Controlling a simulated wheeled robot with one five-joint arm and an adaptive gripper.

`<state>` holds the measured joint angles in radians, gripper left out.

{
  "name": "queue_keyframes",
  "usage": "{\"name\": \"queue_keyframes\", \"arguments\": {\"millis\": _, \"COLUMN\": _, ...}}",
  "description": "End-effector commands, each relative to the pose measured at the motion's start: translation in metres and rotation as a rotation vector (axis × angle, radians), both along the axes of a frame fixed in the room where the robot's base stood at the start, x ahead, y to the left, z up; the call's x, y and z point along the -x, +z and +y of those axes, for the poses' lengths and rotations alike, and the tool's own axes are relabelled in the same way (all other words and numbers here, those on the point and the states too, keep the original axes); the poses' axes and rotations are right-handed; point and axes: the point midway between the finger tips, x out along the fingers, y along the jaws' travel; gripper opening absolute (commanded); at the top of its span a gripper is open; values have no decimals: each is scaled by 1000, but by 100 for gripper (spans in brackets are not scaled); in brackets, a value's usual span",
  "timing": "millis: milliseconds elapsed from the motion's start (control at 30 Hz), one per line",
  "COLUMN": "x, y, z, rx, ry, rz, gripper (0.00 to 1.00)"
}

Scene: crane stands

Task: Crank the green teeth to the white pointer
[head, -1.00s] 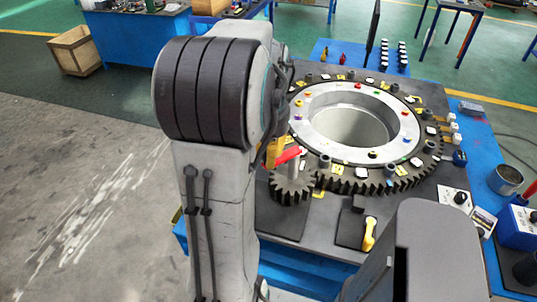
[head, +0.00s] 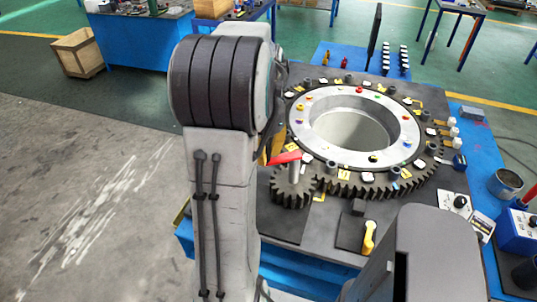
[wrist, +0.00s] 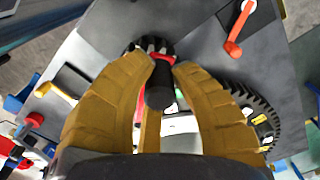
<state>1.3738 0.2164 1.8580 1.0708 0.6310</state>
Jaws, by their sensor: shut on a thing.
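A large dark toothed ring (head: 345,186) lies flat on the bench, with a pale inner ring (head: 320,147) carrying small coloured marks. A small dark gear (head: 293,190) meshes with its near left edge. A red crank (head: 285,158) stands on the small gear. In the wrist view my gripper (wrist: 163,66) has its ochre fingers closed around the crank's black grip (wrist: 160,88). In the head view my arm hides most of the gripper. I cannot clearly make out green teeth or the white pointer.
A yellow-handled crank (head: 369,236) stands on a dark plate in front of the ring. An orange crank (wrist: 238,28) shows at the top right of the wrist view. A metal cup (head: 506,182) and a blue box (head: 518,232) stand at the right. Open floor lies left.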

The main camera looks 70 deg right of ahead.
Motion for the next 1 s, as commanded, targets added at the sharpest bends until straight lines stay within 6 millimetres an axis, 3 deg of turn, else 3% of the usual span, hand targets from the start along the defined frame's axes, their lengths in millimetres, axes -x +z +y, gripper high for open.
{"name": "queue_keyframes", "arguments": {"millis": 600, "x": -14, "y": 1, "z": -44, "rx": 6, "ry": -528, "rz": -2, "gripper": 0}}
{"name": "queue_keyframes", "arguments": {"millis": 1000, "x": -13, "y": 0, "z": -57, "rx": 8, "ry": -578, "rz": -3, "gripper": 0}}
